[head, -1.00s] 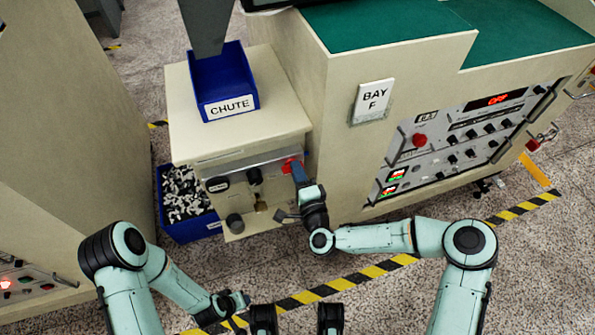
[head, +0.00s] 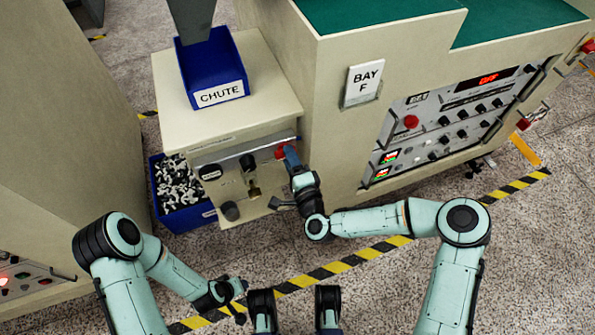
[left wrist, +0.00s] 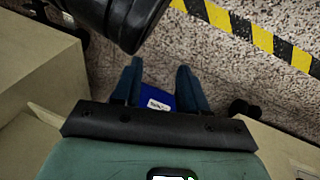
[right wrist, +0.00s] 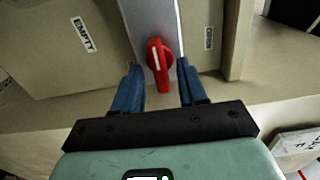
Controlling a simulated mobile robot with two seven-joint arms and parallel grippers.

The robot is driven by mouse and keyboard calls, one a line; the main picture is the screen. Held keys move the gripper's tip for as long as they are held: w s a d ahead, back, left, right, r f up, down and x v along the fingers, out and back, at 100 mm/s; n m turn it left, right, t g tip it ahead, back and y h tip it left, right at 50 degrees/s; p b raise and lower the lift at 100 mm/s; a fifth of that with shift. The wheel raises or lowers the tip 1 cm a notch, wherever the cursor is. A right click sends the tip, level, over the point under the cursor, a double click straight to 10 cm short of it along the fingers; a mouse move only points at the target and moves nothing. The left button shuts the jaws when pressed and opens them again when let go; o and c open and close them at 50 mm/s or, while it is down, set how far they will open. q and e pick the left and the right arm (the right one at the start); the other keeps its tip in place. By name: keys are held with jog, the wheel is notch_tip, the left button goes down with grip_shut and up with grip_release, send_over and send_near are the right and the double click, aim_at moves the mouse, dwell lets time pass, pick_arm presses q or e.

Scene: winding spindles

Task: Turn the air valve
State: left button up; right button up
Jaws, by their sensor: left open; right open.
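The air valve (right wrist: 158,62) is a red knob with a white line on a grey metal strip; in the right wrist view it sits between the fingers of my right gripper (right wrist: 160,85), which is open, and I cannot tell whether they touch it. In the head view the valve (head: 281,152) is at the right end of the small cabinet's front, with my right gripper (head: 290,158) up against it and partly hiding it. My left gripper (left wrist: 158,80) is open and empty, low above the floor; it also shows in the head view (head: 240,310).
A blue CHUTE bin (head: 220,94) stands on the small cabinet (head: 270,90). A blue crate (head: 181,228) of metal parts is on the floor to its left. The large BAY F cabinet (head: 335,130) stands close on the right. Striped tape (head: 330,270) crosses the open floor.

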pick_arm(q)
jog(key=r, duration=0.1)
jog(key=d+r+p, duration=0.1)
jog(key=r+p, duration=0.1)
jog(key=shift+s+d, duration=0.25)
jog(key=shift+s, duration=0.15)
pick_arm(e)
jog(key=v, duration=1.2)
jog(key=shift+s, duration=0.4)
jog(key=shift+d, duration=0.1)
